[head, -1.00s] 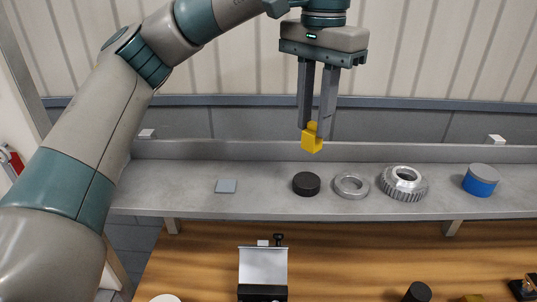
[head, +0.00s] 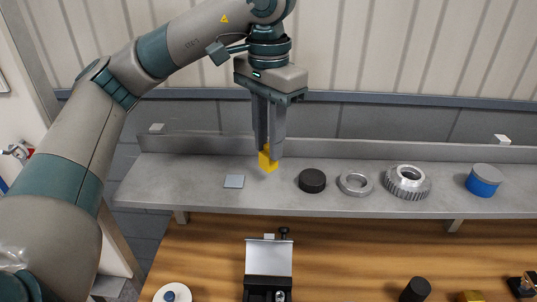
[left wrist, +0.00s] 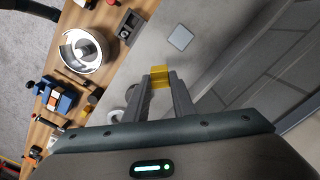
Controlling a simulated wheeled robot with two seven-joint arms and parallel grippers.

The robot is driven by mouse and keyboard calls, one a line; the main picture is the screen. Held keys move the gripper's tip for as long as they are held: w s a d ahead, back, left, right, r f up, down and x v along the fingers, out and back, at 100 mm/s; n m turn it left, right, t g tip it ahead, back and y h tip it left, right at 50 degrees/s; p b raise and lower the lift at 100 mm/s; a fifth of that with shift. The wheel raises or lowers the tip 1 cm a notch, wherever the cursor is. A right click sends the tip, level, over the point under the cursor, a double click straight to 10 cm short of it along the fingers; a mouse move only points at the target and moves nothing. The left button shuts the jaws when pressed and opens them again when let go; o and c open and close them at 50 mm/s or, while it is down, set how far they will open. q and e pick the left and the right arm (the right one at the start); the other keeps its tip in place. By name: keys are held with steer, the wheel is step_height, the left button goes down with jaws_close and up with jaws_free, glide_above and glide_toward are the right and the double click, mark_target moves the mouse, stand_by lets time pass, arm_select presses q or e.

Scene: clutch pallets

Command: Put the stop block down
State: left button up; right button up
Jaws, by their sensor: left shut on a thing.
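The stop block is a small yellow block (head: 266,160). My left gripper (head: 268,152) is shut on it, fingers pointing down, above the grey shelf (head: 330,205). In the left wrist view the yellow block (left wrist: 160,76) sits between the two fingertips (left wrist: 161,82). In the head view the block is close to the shelf surface; I cannot tell whether it touches. A flat grey square pad (head: 234,181) lies on the shelf to the left of the block, and it also shows in the left wrist view (left wrist: 180,38). My right gripper is not in view.
On the shelf to the right stand a black disc (head: 312,180), a metal ring (head: 355,183), a toothed metal part (head: 408,182) and a blue tin (head: 483,180). A raised back ledge runs behind. A box with an open lid (head: 268,259) stands on the wooden table below.

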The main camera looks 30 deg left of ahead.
arm_select(q)
steer(key=shift+f+p, duration=0.7)
steer(key=shift+f, duration=1.25)
steer(key=shift+f, duration=0.1)
steer(key=o, duration=1.1)
steer(key=shift+c, duration=0.2)
steer(key=shift+r, duration=0.2)
